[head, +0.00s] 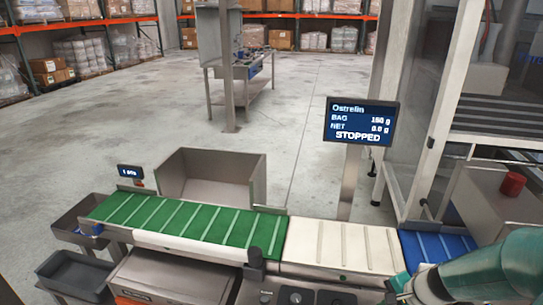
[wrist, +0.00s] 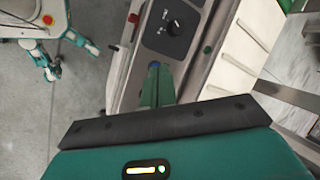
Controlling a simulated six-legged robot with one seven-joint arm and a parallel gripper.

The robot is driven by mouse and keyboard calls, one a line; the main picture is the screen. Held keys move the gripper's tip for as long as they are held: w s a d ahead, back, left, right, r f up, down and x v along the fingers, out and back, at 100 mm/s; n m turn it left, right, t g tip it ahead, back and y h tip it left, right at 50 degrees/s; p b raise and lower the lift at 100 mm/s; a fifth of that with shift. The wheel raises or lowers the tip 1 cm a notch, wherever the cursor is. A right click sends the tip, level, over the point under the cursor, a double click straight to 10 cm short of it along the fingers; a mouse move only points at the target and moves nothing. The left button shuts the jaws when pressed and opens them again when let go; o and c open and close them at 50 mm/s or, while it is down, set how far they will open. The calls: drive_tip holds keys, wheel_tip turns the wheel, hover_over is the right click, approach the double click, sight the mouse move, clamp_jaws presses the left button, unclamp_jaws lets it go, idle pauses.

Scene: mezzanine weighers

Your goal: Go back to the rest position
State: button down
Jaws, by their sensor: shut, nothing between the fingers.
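My gripper (wrist: 157,84) shows in the wrist view with its green fingers together and nothing between them. The fingers point toward the metal side of the conveyor machine, beside a dark control panel with a round knob (wrist: 173,27). I cannot tell whether they touch the machine. In the head view my teal arm enters at the lower right, close to the blue belt (head: 437,245); the fingertips cannot be made out there.
A green belt (head: 180,222) and a white belt (head: 340,247) run left of the blue one. A screen (head: 361,122) reading STOPPED stands behind them. A metal bin (head: 212,175) sits behind the green belt, and grey trays (head: 75,276) at left. Open floor lies beyond.

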drive_tip(key=s+a+r+n+h, duration=0.1)
drive_tip(key=s+a+r+n, duration=0.2)
drive_tip(key=a+r, duration=0.3)
drive_tip(key=s+a+r+n+t+h, duration=0.1)
drive_tip(key=s+a+r+n, duration=0.3)
drive_tip(key=r, duration=0.5)
drive_tip(key=s+a+r+n+h, duration=0.1)
drive_tip(key=s+a+r+n, duration=0.2)
drive_tip(key=a+r+n, duration=0.3)
wheel_tip(320, 180, up, 3)
drive_tip(key=shift+s+a+f+n, duration=0.2)
drive_tip(key=shift+s+a+n, duration=0.2)
drive_tip(key=shift+a, duration=0.6)
